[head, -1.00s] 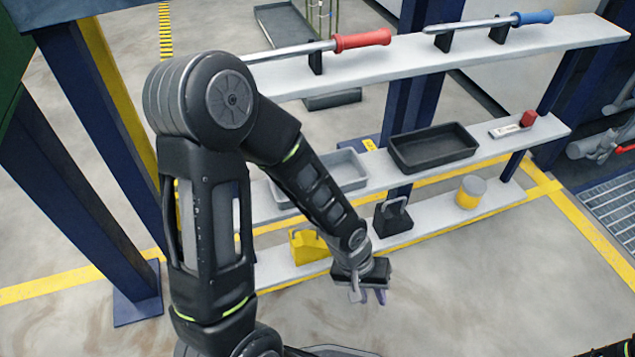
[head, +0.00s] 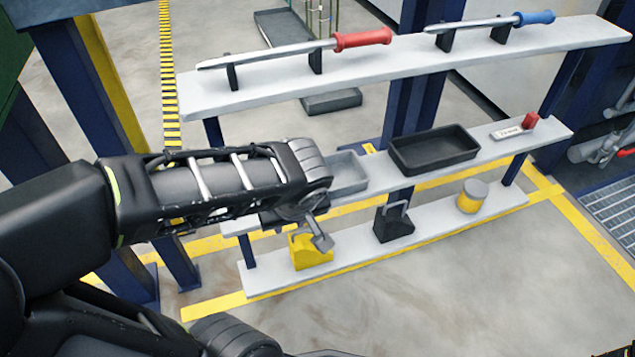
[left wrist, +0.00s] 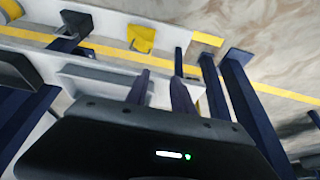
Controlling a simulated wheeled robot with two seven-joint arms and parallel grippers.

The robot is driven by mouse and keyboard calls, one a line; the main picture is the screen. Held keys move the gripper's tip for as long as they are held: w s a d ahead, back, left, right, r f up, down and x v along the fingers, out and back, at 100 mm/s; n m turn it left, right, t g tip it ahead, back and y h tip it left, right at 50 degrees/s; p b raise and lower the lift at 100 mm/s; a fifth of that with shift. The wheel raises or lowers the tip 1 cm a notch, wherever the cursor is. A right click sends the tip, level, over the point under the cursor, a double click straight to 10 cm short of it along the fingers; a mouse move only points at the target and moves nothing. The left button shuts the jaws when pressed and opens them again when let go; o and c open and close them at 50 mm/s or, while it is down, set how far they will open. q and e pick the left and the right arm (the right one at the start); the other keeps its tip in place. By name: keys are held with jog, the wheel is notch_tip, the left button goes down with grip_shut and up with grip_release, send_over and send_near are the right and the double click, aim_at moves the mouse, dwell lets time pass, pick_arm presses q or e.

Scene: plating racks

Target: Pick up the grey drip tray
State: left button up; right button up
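The grey drip tray (head: 347,172) sits on the middle shelf; in the head view my left arm hides its left part. It also shows in the left wrist view (left wrist: 95,80), behind my fingers. My left gripper (head: 316,228) is at the front of the tray's left part, with its wrist covering the shelf edge. In the left wrist view its two fingers (left wrist: 160,92) stand apart and overlap the tray. I cannot tell whether they touch it or straddle its wall. My right gripper is not in view.
A black tray (head: 434,150) sits right of the grey tray. A small tag with a red block (head: 530,122) lies farther right. Below stand a yellow block (head: 310,252), a black block (head: 393,224) and a grey-yellow can (head: 472,196). The upper shelf (head: 395,72) carries red- and blue-handled tools.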

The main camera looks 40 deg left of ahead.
pick_arm(q)
jog(key=w+a, duration=0.2)
jog(key=a, duration=0.1)
jog(key=w+a+p, duration=0.1)
jog(key=w+a, duration=0.3)
jog(key=a, duration=0.1)
jog(key=shift+a+p, duration=0.3)
jog(key=shift+p, duration=0.1)
jog(key=shift+w+a, duration=0.15)
jog(key=shift+w+a, duration=0.15)
jog(key=shift+a, duration=0.1)
jog(key=shift+b+x, duration=1.05)
jog(key=shift+x, duration=1.5)
jog(key=shift+w+a+f+b, duration=0.1)
jog(key=shift+a+f+b, duration=0.1)
jog(key=shift+b, duration=0.3)
jog(key=shift+c, duration=0.2)
